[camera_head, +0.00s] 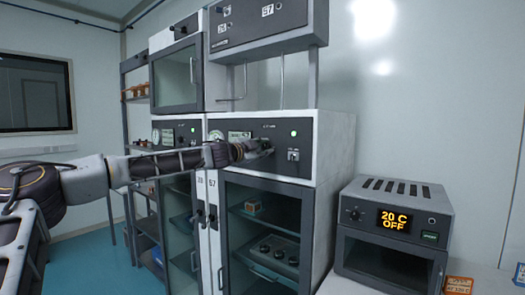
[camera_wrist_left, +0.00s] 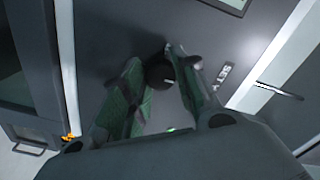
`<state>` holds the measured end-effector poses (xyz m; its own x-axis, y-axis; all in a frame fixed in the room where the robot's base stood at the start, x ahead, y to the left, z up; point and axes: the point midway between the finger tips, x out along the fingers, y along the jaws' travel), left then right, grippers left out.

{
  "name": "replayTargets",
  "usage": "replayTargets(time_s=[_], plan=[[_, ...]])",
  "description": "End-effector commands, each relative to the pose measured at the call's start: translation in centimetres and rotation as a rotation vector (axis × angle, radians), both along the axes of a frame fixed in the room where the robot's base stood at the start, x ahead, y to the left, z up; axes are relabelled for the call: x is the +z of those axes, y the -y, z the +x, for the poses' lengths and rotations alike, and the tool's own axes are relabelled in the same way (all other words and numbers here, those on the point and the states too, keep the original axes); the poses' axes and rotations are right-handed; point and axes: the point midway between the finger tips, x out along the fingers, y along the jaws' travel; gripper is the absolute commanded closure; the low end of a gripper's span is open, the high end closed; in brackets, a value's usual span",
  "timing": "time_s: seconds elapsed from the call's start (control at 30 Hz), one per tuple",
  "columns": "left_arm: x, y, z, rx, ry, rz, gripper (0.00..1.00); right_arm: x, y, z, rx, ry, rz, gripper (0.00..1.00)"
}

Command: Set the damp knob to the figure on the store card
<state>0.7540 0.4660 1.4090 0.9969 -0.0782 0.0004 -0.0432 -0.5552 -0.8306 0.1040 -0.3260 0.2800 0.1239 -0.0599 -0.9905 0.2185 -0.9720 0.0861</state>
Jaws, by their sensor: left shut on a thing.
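My left gripper (camera_head: 254,148) reaches in from the left to the front panel of the right-hand cabinet (camera_head: 336,150). Its fingers are shut on a dark round knob (camera_wrist_left: 160,74) with a pale mark, seen between them in the left wrist view. In the head view the knob is mostly hidden by the fingers, and its scale cannot be read. An orange-edged card (camera_head: 458,286) stands at the lower right; its print is too small to read. I cannot tell whether it is the store card. My right gripper is out of view.
A small oven (camera_head: 396,190) showing "20 C OFF" stands on the right bench. A blue-edged card (camera_head: 519,275) is cut off at the right edge. Glass doors (camera_head: 262,222) lie below the panel. Another control box (camera_head: 268,20) hangs above, and blue floor (camera_head: 88,262) is clear at left.

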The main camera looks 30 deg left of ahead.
Motion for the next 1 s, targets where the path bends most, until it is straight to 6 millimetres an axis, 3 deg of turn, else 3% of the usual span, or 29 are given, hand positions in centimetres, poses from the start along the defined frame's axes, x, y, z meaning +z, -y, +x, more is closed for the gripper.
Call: replayTargets(time_s=[0.43, 0.47, 0.6, 1.0], plan=[[-0.23, -0.09, 0.03, 0.001, -0.005, -0.016, 0.95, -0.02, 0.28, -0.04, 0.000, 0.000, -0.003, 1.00], [-0.23, -0.09, 0.03, 0.001, -0.005, -0.016, 0.69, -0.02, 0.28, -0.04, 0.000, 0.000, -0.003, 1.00], [-0.19, -0.07, 0.02, 0.001, -0.004, -0.015, 0.51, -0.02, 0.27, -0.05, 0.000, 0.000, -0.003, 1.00], [-0.05, -0.02, -0.05, 0.000, -0.001, -0.014, 0.49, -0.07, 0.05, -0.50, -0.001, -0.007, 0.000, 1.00]])
